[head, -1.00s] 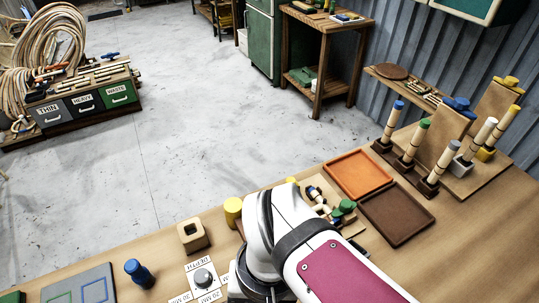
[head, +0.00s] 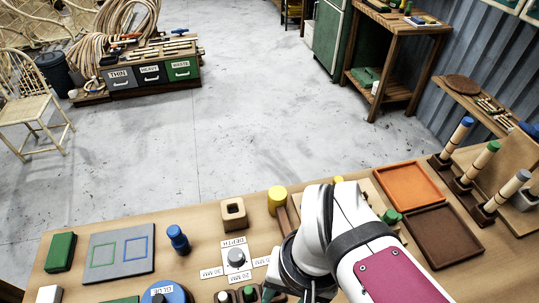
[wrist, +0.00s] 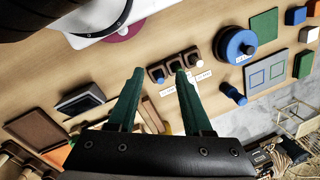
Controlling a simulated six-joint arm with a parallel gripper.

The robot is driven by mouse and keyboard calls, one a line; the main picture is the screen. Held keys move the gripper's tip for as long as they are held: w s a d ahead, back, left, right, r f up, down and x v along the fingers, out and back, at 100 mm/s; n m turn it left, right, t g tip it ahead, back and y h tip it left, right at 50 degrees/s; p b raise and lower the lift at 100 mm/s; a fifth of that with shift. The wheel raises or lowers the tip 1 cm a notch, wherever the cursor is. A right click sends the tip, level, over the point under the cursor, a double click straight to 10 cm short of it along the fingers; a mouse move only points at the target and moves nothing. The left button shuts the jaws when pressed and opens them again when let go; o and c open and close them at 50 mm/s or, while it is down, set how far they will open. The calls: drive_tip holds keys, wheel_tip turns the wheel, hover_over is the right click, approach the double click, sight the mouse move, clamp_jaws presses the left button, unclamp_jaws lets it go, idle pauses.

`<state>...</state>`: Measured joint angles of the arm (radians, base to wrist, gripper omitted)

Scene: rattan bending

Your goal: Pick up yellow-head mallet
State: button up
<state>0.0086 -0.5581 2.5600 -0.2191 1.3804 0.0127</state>
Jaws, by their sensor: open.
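The yellow-head mallet (head: 277,199) lies on the workbench in the head view, its yellow head towards the bench's far edge. Its wooden handle runs towards me and passes beside my white arm. In the wrist view a tan handle (wrist: 153,115) shows between my fingers, with a little yellow by its lower end; the rest is hidden by my gripper's body. My gripper (wrist: 159,72) shows two green fingers spread apart with nothing held.
A wooden block with a square hole (head: 233,214) stands left of the mallet. A depth dial (head: 236,257) and a blue bottle-like piece (head: 178,240) stand nearer and left. An orange tray (head: 410,187) and brown tray (head: 441,237) lie right, beyond my arm.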

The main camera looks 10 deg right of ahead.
idle(0.4)
drive_tip(key=shift+o, duration=1.2)
drive_tip(key=n+h, duration=0.2)
drive_tip(key=n, duration=0.4)
hover_over(283, 217)
wheel_tip(283, 217, down, 6)
wheel_tip(283, 217, down, 14)
drive_tip(key=shift+r, duration=0.2)
